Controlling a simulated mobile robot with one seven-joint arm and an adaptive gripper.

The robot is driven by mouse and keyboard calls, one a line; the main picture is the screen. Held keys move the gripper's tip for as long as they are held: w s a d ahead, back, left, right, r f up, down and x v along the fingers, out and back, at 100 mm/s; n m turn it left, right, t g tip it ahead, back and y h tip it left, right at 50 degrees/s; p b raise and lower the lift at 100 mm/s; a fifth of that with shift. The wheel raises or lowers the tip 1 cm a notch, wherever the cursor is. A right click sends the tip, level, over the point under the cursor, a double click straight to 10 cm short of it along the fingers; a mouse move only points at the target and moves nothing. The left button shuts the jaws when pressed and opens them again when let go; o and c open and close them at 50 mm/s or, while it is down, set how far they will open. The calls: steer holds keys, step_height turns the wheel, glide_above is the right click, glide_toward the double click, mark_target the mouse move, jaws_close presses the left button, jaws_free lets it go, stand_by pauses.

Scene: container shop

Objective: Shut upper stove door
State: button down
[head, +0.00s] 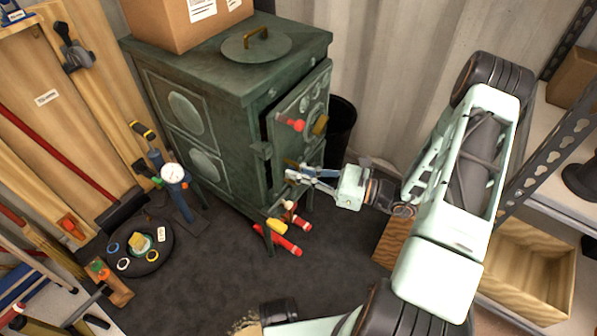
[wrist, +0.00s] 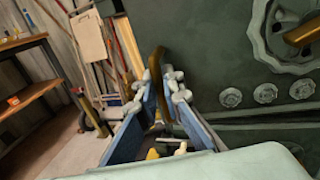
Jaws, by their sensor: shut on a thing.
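The dark green stove (head: 190,120) stands at the back with its upper door (head: 300,105) ajar; a dark gap shows along the door's left edge in the head view. My gripper (head: 294,172) is at the lower part of the door front. In the wrist view, my gripper (wrist: 172,88) is shut on a brass handle (wrist: 157,68), which stands between its blue fingers. The door face (wrist: 220,50) with its round vent (wrist: 285,32) fills the upper right there. The fingers hide part of the handle.
A cardboard box (head: 185,20) and a round lid (head: 256,45) are on the stove top. Red cylinders (head: 284,243) lie on the floor below my gripper. A black bin (head: 341,125) stands right of the stove. Shelving (head: 545,150) is at the right.

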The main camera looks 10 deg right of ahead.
steer(key=x, duration=0.3)
steer(key=shift+d, duration=0.1)
steer(key=c, duration=2.1)
jaws_free()
steer(key=shift+d, duration=0.1)
steer(key=v, duration=1.1)
steer(key=shift+s+d, duration=0.2)
steer(key=shift+d, duration=0.15)
